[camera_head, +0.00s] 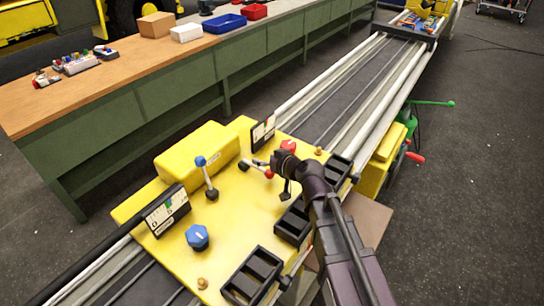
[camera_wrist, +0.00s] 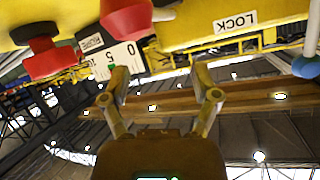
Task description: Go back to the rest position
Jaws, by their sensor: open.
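My gripper (camera_wrist: 160,75) is open in the wrist view, its two fingers apart with nothing between them. In the head view my dark arm reaches from the bottom right over the yellow control panel (camera_head: 235,215), its wrist just right of a lever with a red ball (camera_head: 269,174). The fingers are hard to make out there. The wrist view looks upside down: a red knob (camera_wrist: 128,15) and a second red knob (camera_wrist: 42,58) are at upper left, by a white gauge (camera_wrist: 110,58). A yellow part marked LOCK (camera_wrist: 236,22) is above the fingers. A blue ball (camera_wrist: 305,67) is at right.
A blue-topped lever (camera_head: 205,175), blue knob (camera_head: 197,237) and two gauges, one left (camera_head: 167,209) and one behind (camera_head: 263,132), stand up from the panel. Black trays (camera_head: 252,277) line its right side. A green workbench (camera_head: 110,140) runs left; open floor (camera_head: 480,200) lies right.

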